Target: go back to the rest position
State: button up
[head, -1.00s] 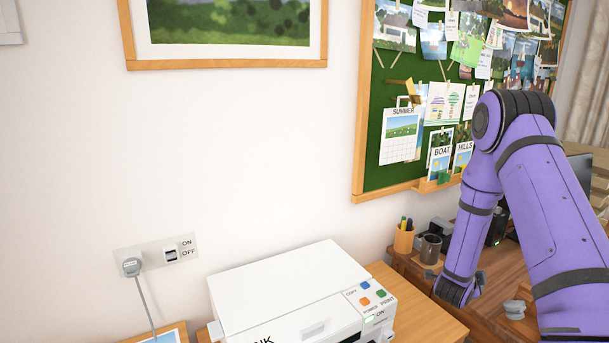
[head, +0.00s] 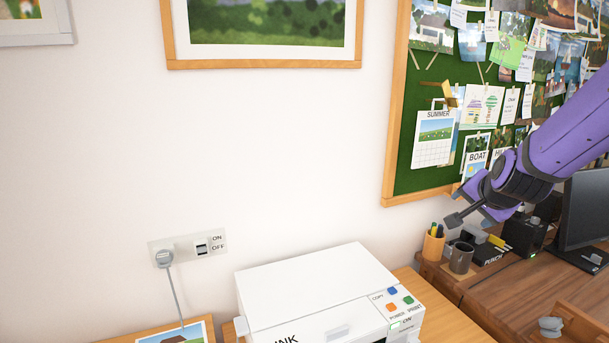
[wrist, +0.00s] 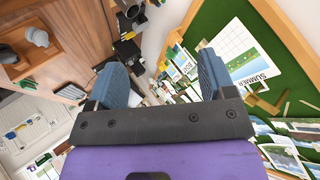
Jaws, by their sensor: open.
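My gripper (head: 472,213) is at the right of the head view, at the end of my purple arm, in front of the lower edge of the pinboard and above the desk. In the wrist view my gripper (wrist: 161,78) shows two blue-grey fingers spread wide apart. Nothing is held between them. The pinboard (wrist: 285,35) and the desk (wrist: 88,20) appear beyond the fingers, apart from them.
A white printer (head: 315,290) stands on a wooden surface at the lower middle. A pencil cup (head: 433,246), a dark mug (head: 461,258), a black punch box (head: 490,251) and a monitor (head: 585,212) stand on the desk.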

jog(key=s+a+r+n+g, duration=0.1)
jog(key=s+a+r+n, duration=0.1)
jog(key=s, duration=0.7)
jog(key=s+a+r+n+g+y, duration=0.1)
jog(key=s+r+n, duration=0.3)
jog(key=s, duration=0.6)
jog(key=s+a+r+n+g, duration=0.2)
jog(key=s+a+r+n, duration=0.1)
jog(key=s, duration=0.6)
jog(key=shift+s+a+n+y, duration=0.15)
jog(key=shift+a+n+y, duration=0.15)
jog(key=shift+n, duration=0.5)
